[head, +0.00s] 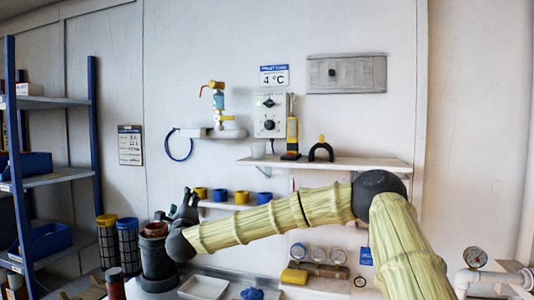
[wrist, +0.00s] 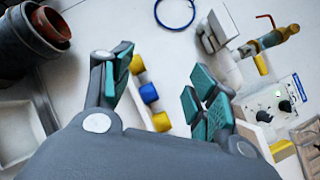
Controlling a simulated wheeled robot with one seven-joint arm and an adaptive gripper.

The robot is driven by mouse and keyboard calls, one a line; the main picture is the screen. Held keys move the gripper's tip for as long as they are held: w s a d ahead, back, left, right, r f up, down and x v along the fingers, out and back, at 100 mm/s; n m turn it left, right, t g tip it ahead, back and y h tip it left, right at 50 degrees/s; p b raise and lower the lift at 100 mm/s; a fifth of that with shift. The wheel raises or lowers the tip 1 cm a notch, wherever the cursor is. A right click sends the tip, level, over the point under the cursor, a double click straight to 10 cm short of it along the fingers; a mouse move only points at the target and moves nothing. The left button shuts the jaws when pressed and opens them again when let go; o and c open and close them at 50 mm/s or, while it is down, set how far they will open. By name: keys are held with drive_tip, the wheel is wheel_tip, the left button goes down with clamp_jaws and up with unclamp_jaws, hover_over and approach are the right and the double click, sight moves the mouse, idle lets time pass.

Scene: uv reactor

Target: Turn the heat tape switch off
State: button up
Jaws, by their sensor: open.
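A white control box (head: 260,131) with two dark knobs and a small green light hangs on the wall under a 4 °C sign (head: 274,75). A grey wall panel (head: 362,75) with one black knob is at its upper right. I cannot read which of these is the heat tape switch. My gripper (head: 185,207) is at lower left, well away from both, beside a dark canister. In the wrist view my gripper (wrist: 158,78) is open and empty. The control box (wrist: 287,92) shows there at the right edge, its green light visible, beyond the right finger.
A wall shelf (head: 335,162) below the box bears a yellow-black tool and a black arch. A lower shelf holds blue and yellow cups (head: 241,197). A dark canister (head: 157,262) stands near my gripper. A brass valve (head: 215,88) and blue ring (head: 180,157) are left of the box.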

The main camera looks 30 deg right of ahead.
drive_tip(key=s+d+r+m+h, duration=0.1)
drive_tip(key=d+r+m+h, duration=0.5)
drive_tip(key=d+r, duration=0.6)
drive_tip(key=m+g+h, duration=0.5)
drive_tip(key=m, duration=0.6)
approach(268, 104)
drive_tip(key=p+x, duration=0.4)
drive_tip(key=x, duration=0.3)
drive_tip(key=shift+w+d+r, duration=0.15)
drive_tip(key=shift+r, duration=0.05)
drive_tip(key=shift+w+d+r+p, duration=0.1)
drive_tip(key=shift+w+d+p, duration=0.3)
drive_tip(key=shift+d, duration=0.05)
drive_tip(key=c, duration=1)
